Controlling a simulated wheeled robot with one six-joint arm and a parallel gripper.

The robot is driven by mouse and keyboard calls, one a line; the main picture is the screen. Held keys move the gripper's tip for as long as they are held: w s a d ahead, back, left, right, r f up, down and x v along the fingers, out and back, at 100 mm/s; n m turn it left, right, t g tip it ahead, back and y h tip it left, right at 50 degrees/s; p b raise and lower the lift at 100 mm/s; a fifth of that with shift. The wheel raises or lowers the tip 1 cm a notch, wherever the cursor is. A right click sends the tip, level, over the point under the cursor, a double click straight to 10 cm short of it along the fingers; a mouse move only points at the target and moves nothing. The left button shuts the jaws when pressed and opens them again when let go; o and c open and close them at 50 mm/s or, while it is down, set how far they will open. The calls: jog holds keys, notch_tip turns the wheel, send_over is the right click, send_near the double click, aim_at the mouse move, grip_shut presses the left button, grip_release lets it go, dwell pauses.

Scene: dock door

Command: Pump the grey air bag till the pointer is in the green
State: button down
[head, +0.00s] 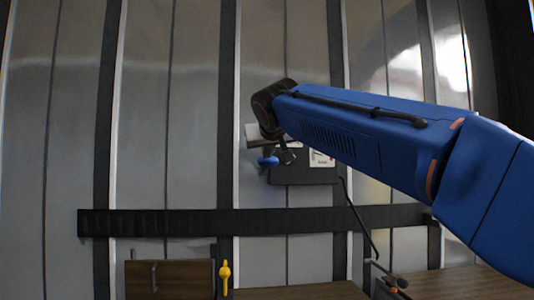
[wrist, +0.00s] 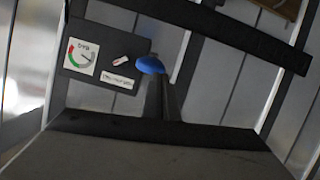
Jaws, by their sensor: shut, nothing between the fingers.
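A dark panel (wrist: 100,33) on the wall carries a round-scaled gauge (wrist: 79,66) marked with red and green. Its thin pointer seems to lie toward the lower right, off the colours, but it is too small to be sure. A blue knob (wrist: 150,65) stands out at the panel's edge; it also shows in the head view (head: 268,161). My gripper (wrist: 163,76) is shut and empty, its tips close beside the knob; I cannot tell if they touch. In the head view my gripper (head: 287,157) partly covers the panel (head: 303,176). I cannot make out the grey air bag.
A black horizontal band (head: 170,222) crosses the ribbed wall below the panel. A yellow handle (head: 225,275) and wooden boxes (head: 180,277) are low down. The wall at left is clear.

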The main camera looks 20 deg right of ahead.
dwell(0.5)
jog(key=w+d+r+g, duration=0.1)
jog(key=w+r, duration=0.3)
jog(key=r, duration=0.5)
jog(key=shift+w+d+r, duration=0.15)
jog(key=shift+w+r, duration=0.1)
jog(key=shift+r, duration=0.1)
jog(key=shift+w, duration=0.1)
send_over(265, 167)
jog(key=f, duration=0.4)
jog(key=shift+a+f, duration=0.2)
jog(key=shift+a, duration=0.1)
jog(key=shift+w+d+f, duration=0.1)
jog(key=shift+w+f, duration=0.1)
jog(key=shift+f, duration=0.05)
jog(key=shift+s+f, duration=0.35)
jog(key=shift+f, duration=0.4)
jog(key=shift+s+d+f, duration=0.15)
jog(key=shift+s+f, duration=0.05)
jog(key=shift+f, duration=0.75)
